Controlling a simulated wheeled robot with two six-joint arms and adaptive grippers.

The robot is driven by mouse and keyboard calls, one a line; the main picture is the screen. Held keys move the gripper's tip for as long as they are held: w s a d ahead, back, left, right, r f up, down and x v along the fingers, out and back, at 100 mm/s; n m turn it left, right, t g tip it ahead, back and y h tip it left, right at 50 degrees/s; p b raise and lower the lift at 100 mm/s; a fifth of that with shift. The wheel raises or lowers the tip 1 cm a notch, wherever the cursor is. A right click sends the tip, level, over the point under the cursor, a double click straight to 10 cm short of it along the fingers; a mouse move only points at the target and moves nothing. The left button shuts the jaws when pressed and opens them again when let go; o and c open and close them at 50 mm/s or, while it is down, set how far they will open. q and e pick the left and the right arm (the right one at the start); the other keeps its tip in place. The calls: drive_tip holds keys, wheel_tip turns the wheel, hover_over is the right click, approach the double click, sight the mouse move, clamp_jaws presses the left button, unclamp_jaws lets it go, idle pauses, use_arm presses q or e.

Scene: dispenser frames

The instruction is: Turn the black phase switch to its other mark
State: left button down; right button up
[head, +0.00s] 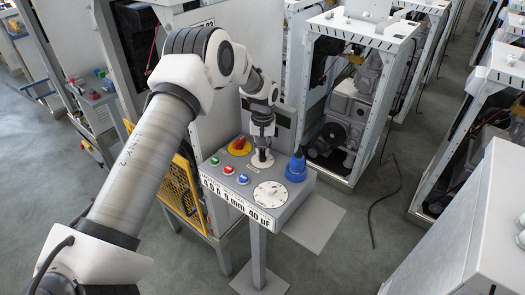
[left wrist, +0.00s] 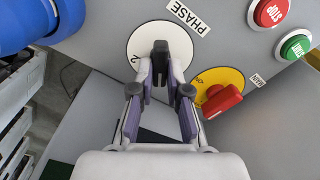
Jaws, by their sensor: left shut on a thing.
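The black phase switch (left wrist: 160,47) sits on a round white plate (left wrist: 137,42) next to the label PHASE. A mark "2" shows at the plate's left edge; the other mark is hidden. My left gripper (left wrist: 160,75) is shut on the switch, one finger on each side of it. In the head view, the left gripper (head: 262,150) points down onto the white plate (head: 257,163) on the grey console, and the switch is mostly hidden. My right gripper is not in view.
The console (head: 253,213) also carries a red main switch on a yellow plate (head: 233,152), a blue plug (head: 296,168), green, red and blue buttons (head: 228,169), and a large white dial (head: 270,195).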

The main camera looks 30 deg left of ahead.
use_arm(q)
drive_tip(key=m, duration=0.1)
drive_tip(key=m+b, duration=0.1)
drive_tip(key=m, duration=0.1)
drive_tip(key=shift+f+m, duration=0.2)
drive_tip(key=shift+m, duration=0.1)
drive_tip(key=m+b, duration=0.1)
drive_tip(key=m, duration=0.3)
drive_tip(key=shift+d+m, duration=0.15)
drive_tip(key=shift+m, duration=0.15)
drive_tip(key=m+b, duration=0.1)
drive_tip(key=m, duration=0.2)
drive_tip(key=shift+s+d+m, duration=0.1)
drive_tip(key=shift+m, duration=0.2)
drive_tip(key=shift+s+m+b, duration=0.1)
drive_tip(key=shift+m+b, duration=0.2)
drive_tip(key=shift+m, duration=1.6)
drive_tip(key=shift+d, duration=0.1)
drive_tip(key=c, duration=1.2)
unclamp_jaws()
drive_tip(key=shift+f, duration=0.1)
drive_tip(key=shift+o, duration=0.3)
drive_tip(key=shift+w, duration=0.25)
